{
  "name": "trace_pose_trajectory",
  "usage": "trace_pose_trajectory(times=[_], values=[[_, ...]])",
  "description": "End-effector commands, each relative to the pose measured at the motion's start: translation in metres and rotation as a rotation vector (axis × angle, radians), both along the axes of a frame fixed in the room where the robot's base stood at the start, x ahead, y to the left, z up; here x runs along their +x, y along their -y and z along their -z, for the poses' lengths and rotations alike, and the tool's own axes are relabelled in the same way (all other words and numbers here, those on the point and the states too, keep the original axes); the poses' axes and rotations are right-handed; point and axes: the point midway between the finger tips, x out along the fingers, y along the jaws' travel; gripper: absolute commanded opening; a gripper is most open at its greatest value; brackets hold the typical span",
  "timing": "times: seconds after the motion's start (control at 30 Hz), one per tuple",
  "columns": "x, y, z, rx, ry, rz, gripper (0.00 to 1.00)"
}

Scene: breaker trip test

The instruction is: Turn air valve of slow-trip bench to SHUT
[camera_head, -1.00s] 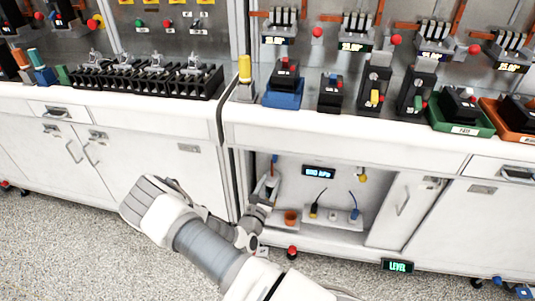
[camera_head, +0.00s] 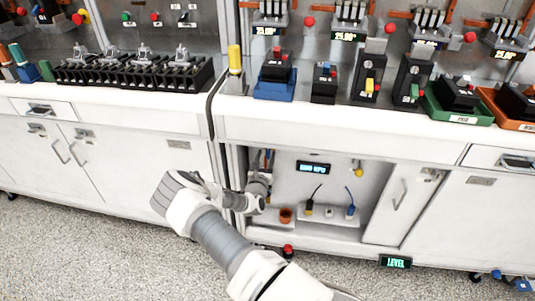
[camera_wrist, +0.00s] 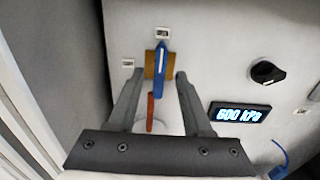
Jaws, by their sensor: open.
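The air valve has a blue lever handle (camera_wrist: 160,70) on a brass body (camera_wrist: 150,62), on the white back panel in the wrist view. The handle stands close to upright, with a white line along it. My gripper (camera_wrist: 161,80) is open, one finger on each side of the handle, with gaps visible on both sides. How deep the fingertips reach is hard to tell. In the head view my gripper (camera_head: 262,182) is inside the open cabinet bay at its left side and hides the valve there.
Small labels sit above (camera_wrist: 162,33) and left (camera_wrist: 127,63) of the valve. A red rod (camera_wrist: 150,112) shows below the handle. To the right are a black knob (camera_wrist: 266,72) and a 600 kPa display (camera_wrist: 238,113). An orange cup (camera_head: 285,215) stands on the bay shelf.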

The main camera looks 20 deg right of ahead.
Motion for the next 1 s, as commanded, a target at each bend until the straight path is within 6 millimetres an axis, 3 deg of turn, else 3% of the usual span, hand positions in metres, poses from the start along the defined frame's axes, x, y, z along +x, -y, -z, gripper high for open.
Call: trace_pose_trajectory(times=[0.23, 0.6, 0.9, 1.0], values=[[0.025, 0.017, 0.001, 0.000, 0.000, 0.000, 0.50], [0.030, 0.020, 0.000, 0.000, -0.001, 0.000, 0.50], [0.030, 0.020, 0.000, 0.001, -0.001, 0.000, 0.00], [0.030, 0.020, 0.000, 0.001, -0.001, 0.000, 0.00]])
